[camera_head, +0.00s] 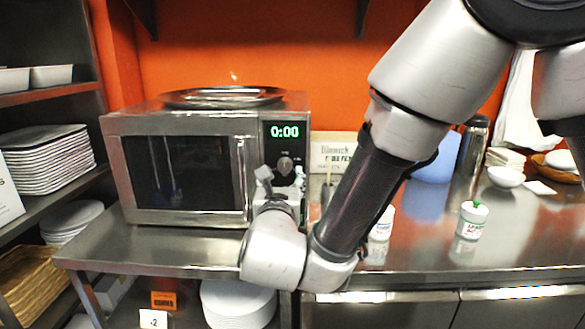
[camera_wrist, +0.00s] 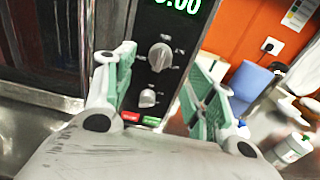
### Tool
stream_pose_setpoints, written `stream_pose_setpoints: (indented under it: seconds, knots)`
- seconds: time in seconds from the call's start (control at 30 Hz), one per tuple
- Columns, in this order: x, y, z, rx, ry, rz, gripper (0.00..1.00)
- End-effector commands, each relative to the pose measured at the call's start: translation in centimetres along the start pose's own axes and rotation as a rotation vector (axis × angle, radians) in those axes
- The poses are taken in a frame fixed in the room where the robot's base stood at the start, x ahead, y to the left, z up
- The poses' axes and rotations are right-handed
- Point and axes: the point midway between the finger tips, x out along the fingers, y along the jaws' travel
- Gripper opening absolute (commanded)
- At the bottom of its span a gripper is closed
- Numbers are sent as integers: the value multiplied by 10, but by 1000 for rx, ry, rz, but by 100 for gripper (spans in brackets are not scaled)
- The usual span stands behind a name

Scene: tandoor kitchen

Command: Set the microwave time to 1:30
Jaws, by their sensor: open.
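The microwave (camera_head: 190,170) stands on the steel counter with its door shut. Its green display (camera_head: 285,132) reads 0:00; in the wrist view the display (camera_wrist: 175,5) is cut off at the top. An upper round knob (camera_head: 285,164) sits below the display and also shows in the wrist view (camera_wrist: 160,57). A lower knob (camera_wrist: 147,98) sits under it, with a red button (camera_wrist: 131,116) and a green button (camera_wrist: 151,121) below. My gripper (camera_head: 280,178) is open in front of the control panel. Its green-padded fingers are spread to either side of the knobs, with nothing between them.
A metal tray (camera_head: 222,97) lies on top of the microwave. A small white jar with a green lid (camera_head: 472,219) and a white bottle (camera_head: 382,224) stand on the counter to the right. Shelves with stacked plates (camera_head: 45,160) stand at the left.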

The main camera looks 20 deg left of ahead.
Motion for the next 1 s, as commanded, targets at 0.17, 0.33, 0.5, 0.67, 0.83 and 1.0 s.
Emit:
stream_pose_setpoints:
  seconds: [0.17,0.33,0.5,0.67,0.83,1.0]
  knots:
    - [30,-2,-1,1,2,-7,55]
    - [56,-2,-1,1,3,-6,55]
    - [70,-2,-1,0,3,-5,55]
    - [73,-2,-1,1,3,-4,55]
    - [73,-2,-1,1,3,-5,46]
    - [72,-2,-1,1,3,-5,15]
